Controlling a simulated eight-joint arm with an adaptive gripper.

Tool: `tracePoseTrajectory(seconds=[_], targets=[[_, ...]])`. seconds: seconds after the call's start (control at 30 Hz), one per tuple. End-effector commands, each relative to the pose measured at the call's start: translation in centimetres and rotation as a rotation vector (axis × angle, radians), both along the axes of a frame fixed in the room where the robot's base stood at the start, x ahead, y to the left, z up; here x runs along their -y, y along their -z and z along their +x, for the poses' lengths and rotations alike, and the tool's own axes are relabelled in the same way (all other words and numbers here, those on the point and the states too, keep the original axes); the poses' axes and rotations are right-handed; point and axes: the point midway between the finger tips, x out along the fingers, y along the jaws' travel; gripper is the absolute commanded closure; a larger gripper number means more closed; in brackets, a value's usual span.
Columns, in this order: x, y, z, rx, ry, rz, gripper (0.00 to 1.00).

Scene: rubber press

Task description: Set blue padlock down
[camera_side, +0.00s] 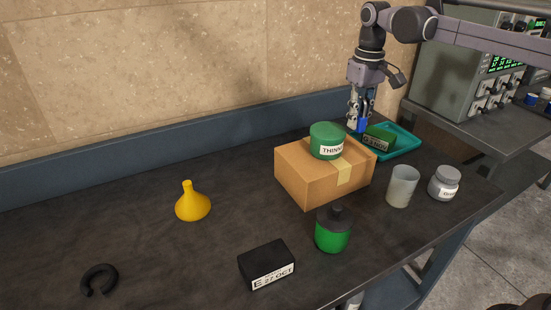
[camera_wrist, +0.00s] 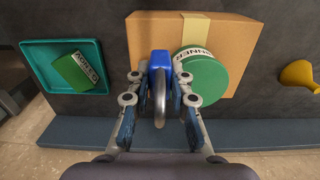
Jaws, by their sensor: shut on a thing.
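The blue padlock (camera_wrist: 160,60) is between the two fingers of my gripper (camera_wrist: 160,77) in the wrist view, with its grey shackle (camera_wrist: 159,102) toward the camera. My gripper is shut on it. In the side view my gripper (camera_side: 361,116) points down behind the cardboard box, and the blue padlock (camera_side: 362,126) shows small at its fingertips. It hangs near the back edge of the box, between the green THINNER can and the teal tray. The gap between the padlock and the surface below cannot be judged.
The cardboard box (camera_side: 308,180) carries the green can (camera_side: 327,137). The teal tray (camera_side: 409,151) holds a green block (camera_side: 379,137). A grey cup (camera_side: 402,187), grey jar (camera_side: 444,184), green bottle (camera_side: 332,236), black block (camera_side: 266,264) and yellow funnel (camera_side: 192,207) stand around. The bench's left middle is clear.

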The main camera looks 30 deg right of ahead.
Motion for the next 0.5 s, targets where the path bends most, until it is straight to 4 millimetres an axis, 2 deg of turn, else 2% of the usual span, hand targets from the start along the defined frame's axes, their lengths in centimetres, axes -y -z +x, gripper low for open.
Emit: tracePoseTrajectory(seconds=[0.03,0.23,0.5], targets=[[-2.0,-0.9,-0.1,0.0,-0.037,0.0,1.0],[-8.8,-3.0,0.5,0.001,-0.248,0.0,1.0],[-13.8,-0.1,4.7,0.001,-0.667,0.0,1.0]])
